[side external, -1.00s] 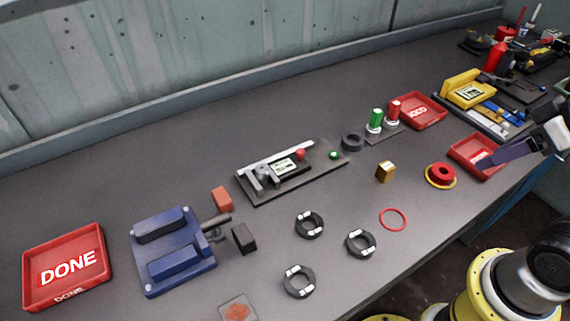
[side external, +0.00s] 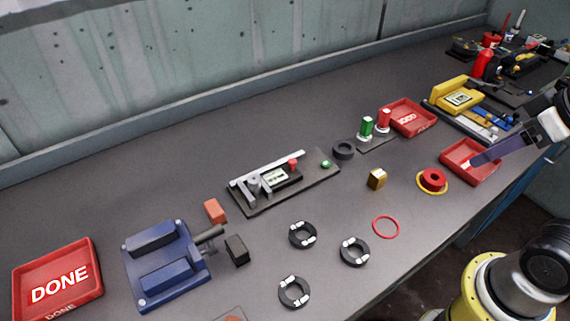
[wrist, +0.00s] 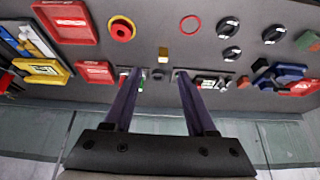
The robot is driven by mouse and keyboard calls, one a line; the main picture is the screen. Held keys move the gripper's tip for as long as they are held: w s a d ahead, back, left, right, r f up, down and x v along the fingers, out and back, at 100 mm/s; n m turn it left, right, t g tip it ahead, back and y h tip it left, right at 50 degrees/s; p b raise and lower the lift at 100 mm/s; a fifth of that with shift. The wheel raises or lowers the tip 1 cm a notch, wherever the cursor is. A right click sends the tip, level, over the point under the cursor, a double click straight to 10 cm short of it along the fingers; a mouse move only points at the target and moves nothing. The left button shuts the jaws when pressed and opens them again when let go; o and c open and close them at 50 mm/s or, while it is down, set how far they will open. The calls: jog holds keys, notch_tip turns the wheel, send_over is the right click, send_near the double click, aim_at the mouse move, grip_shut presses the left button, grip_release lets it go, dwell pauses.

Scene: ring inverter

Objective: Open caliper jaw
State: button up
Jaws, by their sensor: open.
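The caliper (side external: 275,178) lies on a dark plate in the middle of the bench, with a silver beam, jaws at its left end, a small display and a red knob. A green button (side external: 326,164) sits at the plate's right end. In the wrist view the caliper (wrist: 210,83) is partly hidden behind a finger. My gripper (wrist: 153,72) is open and empty, its two long purple fingers spread apart. In the side view my gripper (side external: 480,160) is at the far right, over or near a red tray, well away from the caliper.
A blue vise-like fixture (side external: 165,268) and a red DONE tray (side external: 58,278) stand at the left. Several dark rings (side external: 303,234) lie in front of the caliper. Green and red buttons (side external: 367,128) stand behind it to the right. A brass block (side external: 377,179) lies nearby.

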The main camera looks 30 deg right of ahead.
jog(key=w+a+r+g, duration=0.1)
jog(key=w+a+r, duration=0.1)
jog(key=w+r, duration=0.65)
jog(key=n+g, duration=0.3)
jog(key=g, duration=0.2)
send_over(292, 160)
notch_tip(292, 160, down, 13)
notch_tip(292, 160, down, 13)
jog(key=shift+f, duration=0.2)
grip_shut()
jog(key=shift+r, duration=0.1)
